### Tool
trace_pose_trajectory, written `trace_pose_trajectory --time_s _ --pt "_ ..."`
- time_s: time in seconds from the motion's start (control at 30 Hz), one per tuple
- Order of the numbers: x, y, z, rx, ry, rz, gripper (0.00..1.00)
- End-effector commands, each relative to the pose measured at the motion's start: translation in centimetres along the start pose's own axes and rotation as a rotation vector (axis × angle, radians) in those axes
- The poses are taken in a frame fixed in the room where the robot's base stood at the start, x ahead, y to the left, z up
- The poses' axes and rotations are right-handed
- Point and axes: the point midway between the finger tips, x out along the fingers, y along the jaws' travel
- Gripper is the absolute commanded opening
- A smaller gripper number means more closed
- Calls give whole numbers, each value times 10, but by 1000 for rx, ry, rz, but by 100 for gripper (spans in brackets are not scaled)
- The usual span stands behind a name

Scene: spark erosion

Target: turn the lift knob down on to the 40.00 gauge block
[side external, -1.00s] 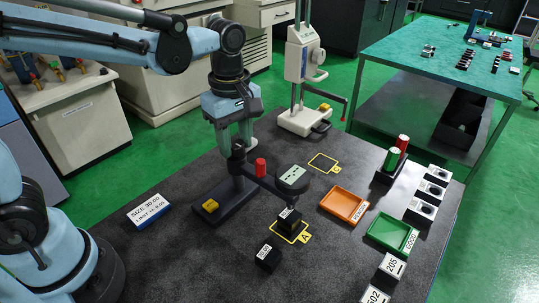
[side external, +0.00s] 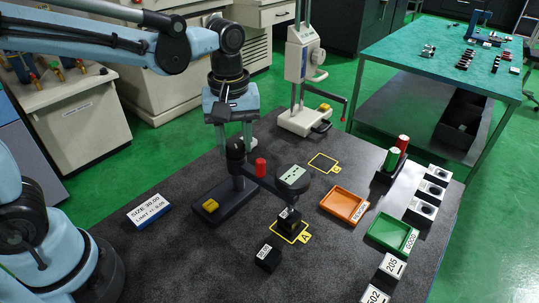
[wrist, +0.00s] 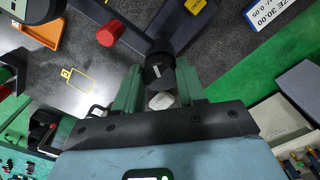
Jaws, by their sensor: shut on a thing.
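My gripper (side external: 234,142) points down over the top of the black stand's column. Its green fingers, in the wrist view (wrist: 160,85), are shut on the dark round lift knob (wrist: 159,74), which has a pale line on top. The knob also shows in the side view (side external: 235,149). The stand's arm carries a round dial head (side external: 293,177) over a dark gauge block (side external: 290,216) in the yellow square marked A. A small gap or contact between head and block cannot be told. The block's label is too small to read.
A red knob (side external: 261,168) sits beside the column. Another dark block (side external: 267,258) stands in front. An orange tray (side external: 344,205) and a green tray (side external: 392,234) are to the right. A height gauge (side external: 304,120) stands behind. A size sign (side external: 149,211) lies left.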

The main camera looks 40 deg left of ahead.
Motion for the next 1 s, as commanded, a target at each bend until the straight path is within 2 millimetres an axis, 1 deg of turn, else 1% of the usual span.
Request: trace_pose_trajectory --time_s 1.0 --pt "0 -2 -1 961 1 0 9"
